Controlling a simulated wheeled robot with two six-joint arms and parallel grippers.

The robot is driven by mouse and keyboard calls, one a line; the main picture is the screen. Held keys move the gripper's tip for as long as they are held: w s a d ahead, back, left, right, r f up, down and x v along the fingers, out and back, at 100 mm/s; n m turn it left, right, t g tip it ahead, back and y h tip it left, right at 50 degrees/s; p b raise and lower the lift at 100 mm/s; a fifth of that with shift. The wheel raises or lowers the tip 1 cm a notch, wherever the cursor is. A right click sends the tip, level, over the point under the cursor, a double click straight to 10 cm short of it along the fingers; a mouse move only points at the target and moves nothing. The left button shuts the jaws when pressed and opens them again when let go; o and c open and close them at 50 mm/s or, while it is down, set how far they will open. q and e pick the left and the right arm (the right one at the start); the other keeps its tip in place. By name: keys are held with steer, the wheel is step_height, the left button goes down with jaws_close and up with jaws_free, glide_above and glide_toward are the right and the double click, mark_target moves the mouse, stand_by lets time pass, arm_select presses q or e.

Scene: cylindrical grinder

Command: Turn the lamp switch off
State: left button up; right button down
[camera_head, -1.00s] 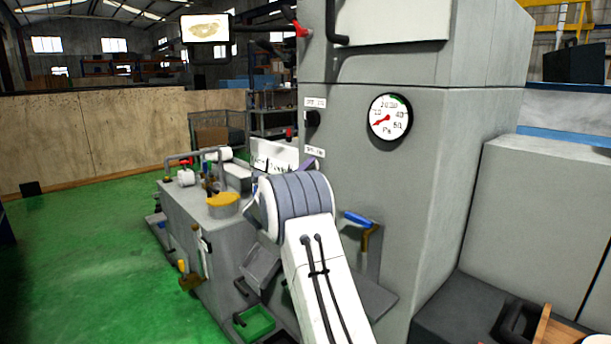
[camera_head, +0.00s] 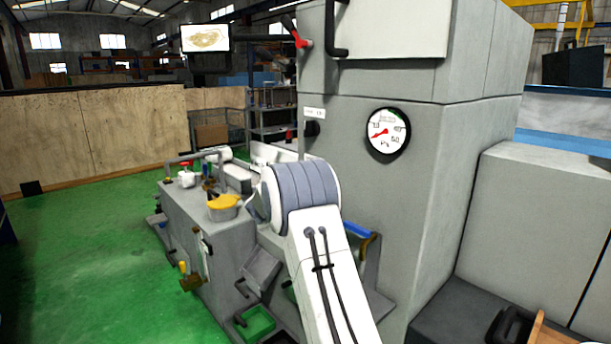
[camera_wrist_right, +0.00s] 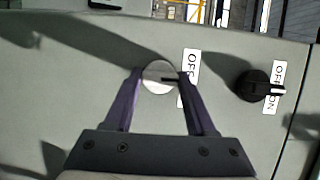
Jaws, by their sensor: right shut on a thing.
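In the right wrist view, my right gripper (camera_wrist_right: 161,74) has its two purple fingers on either side of a round switch (camera_wrist_right: 156,76) with a pale disc and a dark pointer. It is shut on this switch. The label (camera_wrist_right: 190,62) beside the switch is partly covered by a finger, and only part of "OFF" shows. A second, black switch (camera_wrist_right: 257,88) with an OFF/ON label is to the right, apart from the fingers. I cannot read which one is the lamp switch. In the head view my right arm hides the gripper and held switch. My left gripper is not in view.
The tall grey cabinet (camera_head: 440,150) carries a round pressure gauge (camera_head: 387,131) and a red-handled lever (camera_head: 299,40). A blue-handled lever (camera_head: 358,230) is close beside my right arm. The machine bed with a yellow-topped pot (camera_head: 223,203) is at left. Green floor is clear further left.

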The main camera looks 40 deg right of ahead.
stand_by(0.3)
steer(key=shift+c, duration=1.3)
jaws_free()
steer(key=b+v, duration=0.2)
steer(key=v, duration=0.8)
steer(key=shift+a+b, duration=0.25)
steer(key=shift+b, duration=0.15)
